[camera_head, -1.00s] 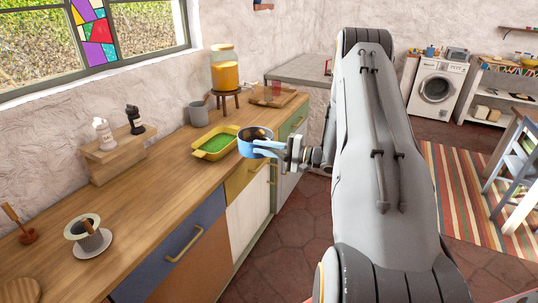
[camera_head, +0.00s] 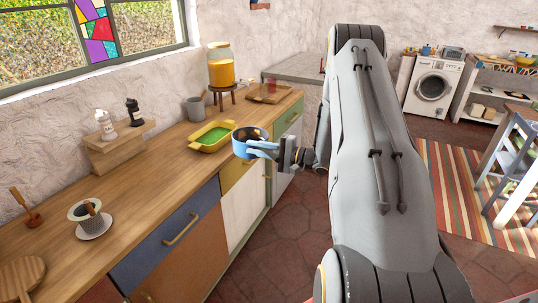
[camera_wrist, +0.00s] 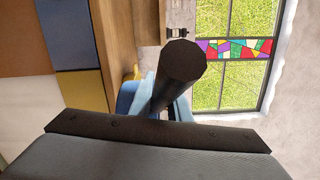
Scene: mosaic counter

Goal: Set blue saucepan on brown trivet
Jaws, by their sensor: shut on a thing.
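The blue saucepan (camera_head: 249,143) is held in the air by the counter's front edge, roughly upright, with a dark inside. My gripper (camera_head: 280,152) is shut on its handle, on the pan's right side. In the wrist view the dark handle (camera_wrist: 183,62) points at the camera, and part of the blue pan (camera_wrist: 127,97) shows behind it. A round brown slatted wooden piece (camera_head: 20,277), which looks like the trivet, lies flat on the counter at the lower left, partly cut off by the picture's edge. It is well away from the pan.
The wooden counter (camera_head: 150,190) holds a yellow tray (camera_head: 207,148) close to the pan, a grey mug (camera_head: 195,108), a drink dispenser (camera_head: 221,66), a wooden box with bottles (camera_head: 115,155) and a cup on a saucer (camera_head: 93,229). The counter's front middle is clear.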

